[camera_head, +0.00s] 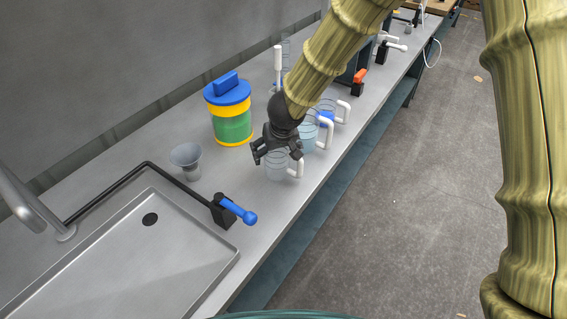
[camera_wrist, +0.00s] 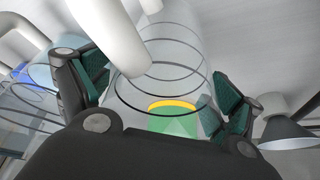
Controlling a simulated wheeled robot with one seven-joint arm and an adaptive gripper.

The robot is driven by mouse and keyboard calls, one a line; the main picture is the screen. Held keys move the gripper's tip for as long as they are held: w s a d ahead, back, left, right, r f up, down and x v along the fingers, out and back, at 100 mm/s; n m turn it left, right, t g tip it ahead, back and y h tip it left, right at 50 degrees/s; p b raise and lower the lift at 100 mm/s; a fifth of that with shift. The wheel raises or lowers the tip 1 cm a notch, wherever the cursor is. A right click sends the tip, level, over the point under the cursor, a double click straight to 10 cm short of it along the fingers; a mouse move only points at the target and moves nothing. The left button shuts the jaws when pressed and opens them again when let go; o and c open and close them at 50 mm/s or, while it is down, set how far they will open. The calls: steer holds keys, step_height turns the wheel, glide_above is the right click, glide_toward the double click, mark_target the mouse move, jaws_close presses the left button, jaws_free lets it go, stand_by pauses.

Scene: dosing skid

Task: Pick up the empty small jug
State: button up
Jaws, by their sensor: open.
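A clear jug with ring marks and a white handle (camera_head: 279,170) stands on the bench, the nearest in a row of jugs. It looks empty in the wrist view (camera_wrist: 160,68). My gripper (camera_head: 276,153) is open at this jug, partly covering its upper part in the head view. In the wrist view, one finger shows on each side of the jug, with the handle toward the upper left. I cannot tell whether either finger touches it. Behind it stand a jug with pale blue contents (camera_head: 309,139) and another with deeper blue (camera_head: 326,117).
A green and yellow canister with a blue lid (camera_head: 232,125) stands left of my gripper. A grey funnel (camera_head: 187,158) and a blue-handled valve (camera_head: 236,211) are nearer, beside the sink (camera_head: 130,275). An orange-handled valve (camera_head: 359,79) is farther back. The bench's front edge runs close right of the jugs.

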steer(key=c, duration=1)
